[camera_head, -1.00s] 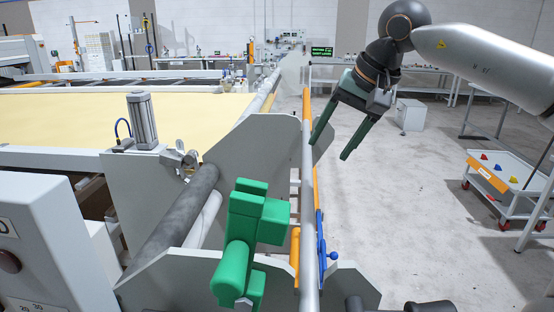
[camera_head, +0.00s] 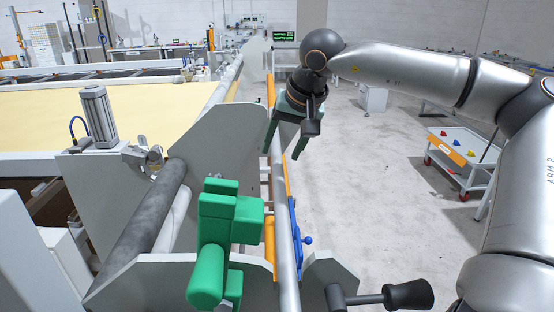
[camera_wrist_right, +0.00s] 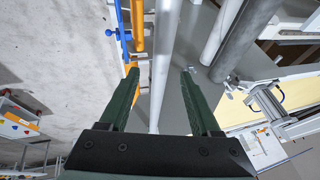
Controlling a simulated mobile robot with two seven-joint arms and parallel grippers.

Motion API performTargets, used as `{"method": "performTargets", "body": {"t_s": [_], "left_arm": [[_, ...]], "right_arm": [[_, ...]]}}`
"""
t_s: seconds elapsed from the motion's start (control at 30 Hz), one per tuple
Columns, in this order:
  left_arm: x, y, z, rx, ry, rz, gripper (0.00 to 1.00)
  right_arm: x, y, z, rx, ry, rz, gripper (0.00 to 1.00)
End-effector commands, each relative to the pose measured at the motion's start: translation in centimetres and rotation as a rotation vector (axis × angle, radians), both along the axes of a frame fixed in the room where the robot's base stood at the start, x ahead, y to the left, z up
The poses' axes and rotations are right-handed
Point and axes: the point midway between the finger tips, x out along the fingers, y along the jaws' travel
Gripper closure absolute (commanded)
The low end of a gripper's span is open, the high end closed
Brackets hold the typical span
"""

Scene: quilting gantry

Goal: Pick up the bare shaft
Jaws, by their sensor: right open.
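The bare shaft (camera_head: 285,250) is a long, plain grey tube. It runs lengthwise along the right side of the gantry, past the grey end plates. My right gripper (camera_head: 281,154) is open and empty, pointing down over the shaft's far part, with one finger to each side of its line. In the right wrist view the shaft (camera_wrist_right: 163,50) passes between the two spread green fingers (camera_wrist_right: 160,72). I cannot tell how far the fingertips are from it, and no contact shows. The left gripper is out of view.
A bright green block (camera_head: 228,222) sits just left of the shaft. A blue bar with a knob (camera_head: 305,240) and an orange bar (camera_head: 269,240) run close beside it. A dark roller (camera_head: 140,235) lies further left. A trolley (camera_head: 462,150) stands right; floor between is clear.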

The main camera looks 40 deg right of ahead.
Motion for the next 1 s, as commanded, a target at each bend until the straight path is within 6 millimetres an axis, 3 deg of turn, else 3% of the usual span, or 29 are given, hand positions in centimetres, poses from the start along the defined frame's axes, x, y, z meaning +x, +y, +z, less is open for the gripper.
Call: {"method": "performTargets", "body": {"t_s": [0.13, 0.43, 1.0], "left_arm": [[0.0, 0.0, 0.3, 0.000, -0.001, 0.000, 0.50], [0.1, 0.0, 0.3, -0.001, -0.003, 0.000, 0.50], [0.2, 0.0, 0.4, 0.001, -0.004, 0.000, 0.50]], "right_arm": [[0.8, -0.1, -1.6, 0.001, 0.002, 0.000, 0.36], [1.0, -0.1, -2.0, 0.001, -0.002, 0.000, 0.36], [1.0, -0.1, -1.9, 0.000, -0.001, 0.000, 1.00]]}}
